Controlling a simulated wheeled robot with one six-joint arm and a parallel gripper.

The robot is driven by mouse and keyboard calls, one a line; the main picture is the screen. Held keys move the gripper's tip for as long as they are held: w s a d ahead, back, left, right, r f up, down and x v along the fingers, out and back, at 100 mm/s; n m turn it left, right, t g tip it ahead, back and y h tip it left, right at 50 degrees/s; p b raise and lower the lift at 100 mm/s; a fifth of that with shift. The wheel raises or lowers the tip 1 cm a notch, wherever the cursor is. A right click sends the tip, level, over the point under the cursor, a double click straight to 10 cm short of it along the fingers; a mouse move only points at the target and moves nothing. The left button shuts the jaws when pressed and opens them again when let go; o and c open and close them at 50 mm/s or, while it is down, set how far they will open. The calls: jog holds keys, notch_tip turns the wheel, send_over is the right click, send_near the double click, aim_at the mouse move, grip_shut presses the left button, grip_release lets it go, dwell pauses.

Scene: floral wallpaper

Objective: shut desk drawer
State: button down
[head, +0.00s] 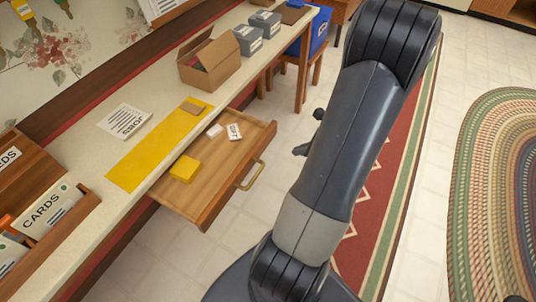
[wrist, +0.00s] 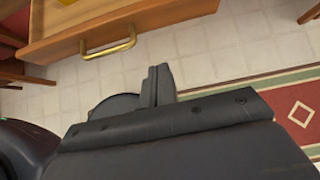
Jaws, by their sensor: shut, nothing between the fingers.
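The desk drawer (head: 210,198) is pulled out from under the long desk (head: 75,155) in the head view. It has a wooden front with a brass handle (head: 250,175). A yellow block (head: 184,169), a small white block and a paper tag lie inside it. The wrist view shows the drawer front (wrist: 150,22) and its brass handle (wrist: 108,48) at the top. My gripper (wrist: 160,84) is shut and empty, below the handle in that view and apart from it. In the head view its fingers (head: 308,136) partly show beyond my arm, to the right of the drawer.
On the desk are an open cardboard box (head: 209,60), grey boxes (head: 248,40), a yellow mat (head: 140,158), a paper sheet (head: 125,121) and a wooden card holder (head: 65,225). A red runner rug (head: 375,215) and pale tiles cover the floor.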

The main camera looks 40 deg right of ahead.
aim_at(219, 131)
jog(key=x, duration=0.4)
jog(key=r+x, duration=0.1)
jog(key=x, duration=0.3)
jog(key=w+x, duration=0.1)
jog(key=x, duration=0.3)
jog(key=shift+w+a+r, duration=0.1)
jog(key=shift+a+r, duration=0.05)
jog(key=shift+r, duration=0.05)
jog(key=shift+w+a, duration=0.15)
jog(key=shift+w, duration=0.4)
jog(key=w+a, duration=0.2)
jog(key=w, duration=0.4)
jog(key=w+a+b, duration=0.1)
jog(key=w+a, duration=0.1)
jog(key=w, duration=0.3)
jog(key=w+a+b, duration=0.1)
jog(key=w+a, duration=0.1)
jog(key=w, duration=0.4)
jog(key=shift+w+a, duration=0.2)
jog(key=shift+w, duration=0.15)
jog(key=shift+s, duration=0.1)
